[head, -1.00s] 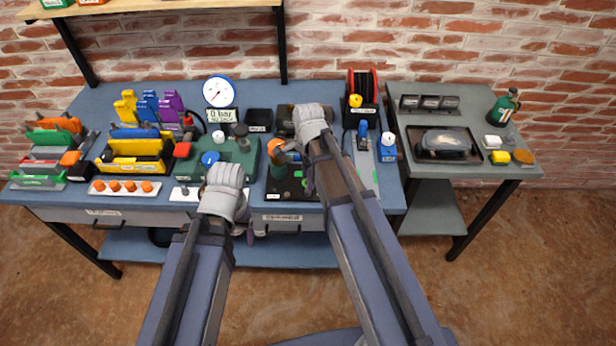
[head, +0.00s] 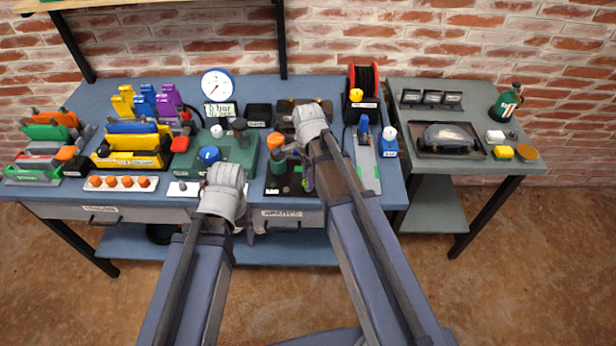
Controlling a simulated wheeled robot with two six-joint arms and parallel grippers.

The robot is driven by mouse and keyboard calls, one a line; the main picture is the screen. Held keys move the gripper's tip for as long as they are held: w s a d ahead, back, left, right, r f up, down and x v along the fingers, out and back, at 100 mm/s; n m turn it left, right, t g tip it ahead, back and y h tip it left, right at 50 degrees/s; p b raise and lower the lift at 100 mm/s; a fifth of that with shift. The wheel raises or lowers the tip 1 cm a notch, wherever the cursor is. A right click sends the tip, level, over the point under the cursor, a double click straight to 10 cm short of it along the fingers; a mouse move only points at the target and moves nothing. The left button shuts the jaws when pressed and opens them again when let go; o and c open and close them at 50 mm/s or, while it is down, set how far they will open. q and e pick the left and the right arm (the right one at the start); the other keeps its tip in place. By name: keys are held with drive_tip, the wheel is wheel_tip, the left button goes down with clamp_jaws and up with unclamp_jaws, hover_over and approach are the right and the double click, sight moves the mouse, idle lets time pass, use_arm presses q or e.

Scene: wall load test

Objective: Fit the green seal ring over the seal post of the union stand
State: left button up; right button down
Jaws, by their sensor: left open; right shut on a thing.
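The black base I take for the union stand (head: 283,187) lies at the bench's front edge in the head view, with an orange-topped teal cylinder (head: 278,161) at its back left. I cannot make out the seal post for sure. My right gripper (head: 307,182) reaches down over the right part of this base, shut. A small green bit shows at its fingertips, seemingly the seal ring, mostly hidden by the fingers and arm. I cannot tell whether it touches a post. My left gripper (head: 247,233) is open and empty, in front of the bench's drawer front, away from the stand.
A green box with a blue knob (head: 208,154) stands left of the stand. A grey plate with a blue clamp (head: 362,135) and a red-black reel (head: 362,90) are at its right. A gauge (head: 217,85) stands behind. A side table (head: 410,160) is further right.

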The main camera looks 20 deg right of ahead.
drive_tip(key=shift+c, duration=0.2)
unclamp_jaws()
idle(0.5)
drive_tip(key=shift+r, duration=0.1)
idle(0.4)
wheel_tip(320, 180, up, 8)
drive_tip(key=p, duration=0.8)
drive_tip(key=shift+f, duration=0.25)
idle(0.6)
wheel_tip(320, 180, down, 7)
drive_tip(key=b, duration=0.7)
drive_tip(key=shift+r, duration=0.1)
drive_tip(key=shift+r, duration=0.1)
